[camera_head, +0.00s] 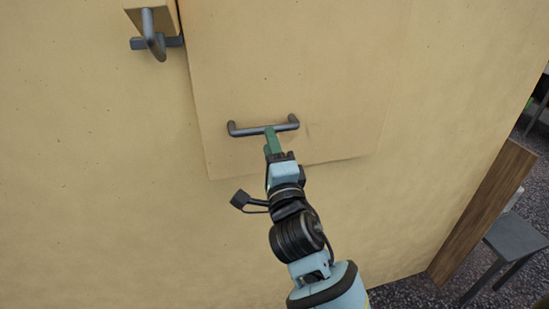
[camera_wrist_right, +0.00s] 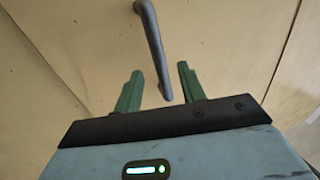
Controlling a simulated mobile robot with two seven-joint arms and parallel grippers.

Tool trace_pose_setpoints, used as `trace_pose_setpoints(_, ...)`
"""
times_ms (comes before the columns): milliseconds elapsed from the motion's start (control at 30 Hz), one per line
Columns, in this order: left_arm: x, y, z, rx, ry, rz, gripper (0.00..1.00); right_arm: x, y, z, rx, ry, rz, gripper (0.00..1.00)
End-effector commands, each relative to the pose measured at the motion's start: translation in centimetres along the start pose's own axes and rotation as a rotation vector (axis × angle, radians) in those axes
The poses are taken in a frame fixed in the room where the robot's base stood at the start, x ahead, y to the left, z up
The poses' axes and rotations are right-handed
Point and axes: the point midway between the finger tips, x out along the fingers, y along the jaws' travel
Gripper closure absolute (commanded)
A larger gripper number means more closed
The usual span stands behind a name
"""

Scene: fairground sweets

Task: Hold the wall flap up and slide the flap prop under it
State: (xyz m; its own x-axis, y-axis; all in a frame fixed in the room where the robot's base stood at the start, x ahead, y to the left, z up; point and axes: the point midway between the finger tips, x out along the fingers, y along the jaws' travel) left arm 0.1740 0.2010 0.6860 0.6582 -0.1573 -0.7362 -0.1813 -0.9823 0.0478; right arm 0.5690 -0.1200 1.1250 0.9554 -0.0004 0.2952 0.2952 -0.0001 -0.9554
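The wall flap (camera_head: 290,70) is a pale yellow panel hanging down close to the wall, its lower edge low in the head view. A grey bar handle (camera_head: 245,131) is fixed near that edge. My right gripper (camera_head: 270,135), with green fingers, is at the middle of the handle. In the right wrist view its fingers (camera_wrist_right: 160,78) are apart, with the handle (camera_wrist_right: 149,30) running between them; contact cannot be told. A yellow block with a grey handle (camera_head: 153,40), possibly the flap prop, sits on a dark bracket left of the flap. My left gripper is out of view.
The yellow wall (camera_head: 90,180) fills most of the head view and is bare left of and below the flap. At the right are a brown wooden post (camera_head: 485,210), a grey stool (camera_head: 515,238) and dark speckled ground.

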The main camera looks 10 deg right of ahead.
Motion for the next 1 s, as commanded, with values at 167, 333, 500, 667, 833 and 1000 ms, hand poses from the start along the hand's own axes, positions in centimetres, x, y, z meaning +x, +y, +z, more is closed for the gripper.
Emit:
trace_pose_setpoints(167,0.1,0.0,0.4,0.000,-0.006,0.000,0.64,1.6,0.1,0.0,0.001,0.000,0.000,0.60)
trace_pose_setpoints(333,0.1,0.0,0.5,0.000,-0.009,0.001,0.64,2.5,0.0,0.0,0.000,0.000,0.000,0.60)
trace_pose_setpoints(500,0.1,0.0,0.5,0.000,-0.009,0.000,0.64,2.8,0.0,0.0,0.001,-0.001,0.000,0.60)
trace_pose_setpoints(667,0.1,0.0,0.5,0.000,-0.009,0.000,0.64,2.8,0.0,0.0,0.000,-0.001,0.000,0.60)
trace_pose_setpoints(833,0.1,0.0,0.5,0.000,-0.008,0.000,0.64,2.8,0.0,0.0,0.000,0.000,0.000,0.73)
trace_pose_setpoints(1000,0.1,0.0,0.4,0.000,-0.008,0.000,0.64,2.8,0.0,0.0,0.000,0.000,0.000,0.95)
